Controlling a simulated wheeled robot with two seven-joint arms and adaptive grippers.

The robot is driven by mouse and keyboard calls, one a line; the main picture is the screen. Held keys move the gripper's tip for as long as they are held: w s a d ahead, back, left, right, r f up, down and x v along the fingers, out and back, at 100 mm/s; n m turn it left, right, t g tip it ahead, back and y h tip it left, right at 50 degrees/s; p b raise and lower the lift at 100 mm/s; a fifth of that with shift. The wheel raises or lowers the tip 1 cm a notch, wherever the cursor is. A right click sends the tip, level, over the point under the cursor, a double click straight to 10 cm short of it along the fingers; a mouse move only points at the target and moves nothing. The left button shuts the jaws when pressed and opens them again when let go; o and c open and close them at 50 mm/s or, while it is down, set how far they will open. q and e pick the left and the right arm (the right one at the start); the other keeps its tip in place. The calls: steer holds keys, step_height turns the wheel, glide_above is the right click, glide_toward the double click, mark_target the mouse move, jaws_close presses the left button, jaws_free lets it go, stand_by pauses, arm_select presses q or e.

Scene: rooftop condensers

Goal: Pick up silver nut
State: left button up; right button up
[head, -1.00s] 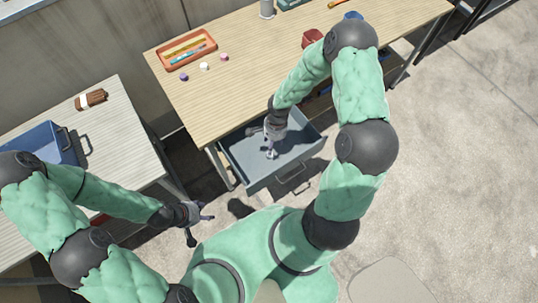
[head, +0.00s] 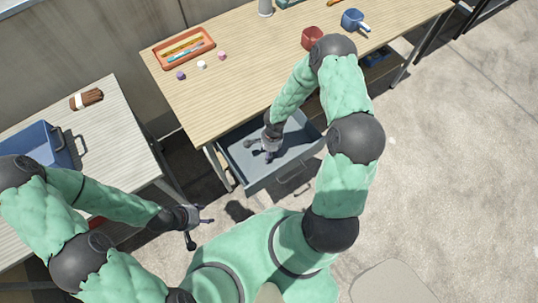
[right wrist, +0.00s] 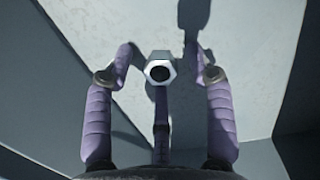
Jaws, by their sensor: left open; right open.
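The silver nut (right wrist: 160,71), a hexagonal ring with a dark hole, shows in the right wrist view over the pale grey drawer bottom. It appears between the purple fingers of my right gripper (right wrist: 162,58), which are spread open on either side of it. I cannot tell whether any finger touches it. In the head view my right gripper (head: 268,152) is down inside the open grey drawer (head: 291,180); the nut cannot be made out there. My left gripper (head: 203,222) is open and empty, in front of the left table.
The drawer walls surround my right gripper closely. A blue bin (head: 38,143) and a brown item (head: 87,99) are on the left table.

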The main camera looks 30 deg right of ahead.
jaws_close()
